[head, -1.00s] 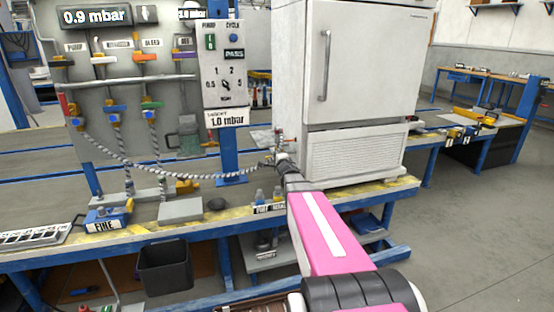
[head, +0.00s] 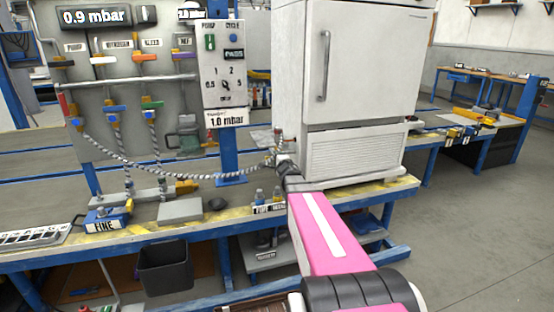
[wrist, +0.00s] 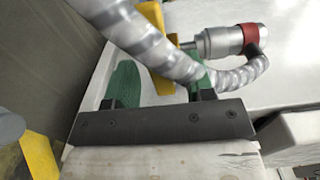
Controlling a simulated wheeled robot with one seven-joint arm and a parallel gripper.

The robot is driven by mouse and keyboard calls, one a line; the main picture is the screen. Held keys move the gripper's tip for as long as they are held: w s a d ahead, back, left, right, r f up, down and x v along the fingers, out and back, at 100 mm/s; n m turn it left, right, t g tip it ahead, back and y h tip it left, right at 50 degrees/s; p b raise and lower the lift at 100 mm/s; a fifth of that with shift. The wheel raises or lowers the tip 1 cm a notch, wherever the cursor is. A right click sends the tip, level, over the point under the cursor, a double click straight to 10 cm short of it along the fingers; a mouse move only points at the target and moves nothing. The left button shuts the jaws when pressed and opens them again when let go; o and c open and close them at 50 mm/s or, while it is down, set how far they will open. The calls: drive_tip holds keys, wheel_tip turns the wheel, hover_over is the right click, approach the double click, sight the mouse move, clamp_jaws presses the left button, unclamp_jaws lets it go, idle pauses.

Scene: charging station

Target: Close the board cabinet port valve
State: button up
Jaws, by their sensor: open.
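The white cabinet (head: 360,65) stands on the bench, with its port at the lower left side, where a braided hose (head: 150,172) ends. In the wrist view, a yellow valve handle (wrist: 153,18) stands beside a silver fitting (wrist: 222,41) with a red band. The grey ribbed hose (wrist: 140,38) crosses in front of the handle and hides part of it. My gripper (wrist: 162,75) is open, with its green fingers on either side of the handle's lower part. I cannot tell whether they touch it. In the head view, my arm's end is at the cabinet's lower left corner, and the fingers are too small to make out.
A board with colored valve handles (head: 113,108) and a 0.9 mbar display (head: 95,17) stands left. A control box (head: 223,65) with a 1.0 mbar label is beside the cabinet. A grey block (head: 180,210) and a black bin (head: 164,268) are nearby.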

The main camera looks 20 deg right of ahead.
drive_tip(key=s, duration=0.9)
drive_tip(key=shift+s+d, duration=0.15)
drive_tip(key=shift+s, duration=0.1)
drive_tip(key=s+a+f+n+g+h, duration=0.1)
drive_tip(key=s+f+n+g+h, duration=0.1)
drive_tip(key=s+f+n+g, duration=0.3)
drive_tip(key=s+a+f+n+g+h, duration=0.2)
drive_tip(key=s+f+g, duration=0.15)
drive_tip(key=f, duration=0.45)
drive_tip(key=s+a+f+n+g+y, duration=0.1)
drive_tip(key=s+a+f+n+g, duration=0.1)
drive_tip(key=s+a+n+g, duration=0.2)
drive_tip(key=s+a+f+n+g+y, duration=0.2)
drive_tip(key=s+a+n+g, duration=0.3)
drive_tip(key=s, duration=0.5)
drive_tip(key=shift+f+n, duration=0.75)
drive_tip(key=shift+n, duration=0.15)
drive_tip(key=shift+g, duration=0.25)
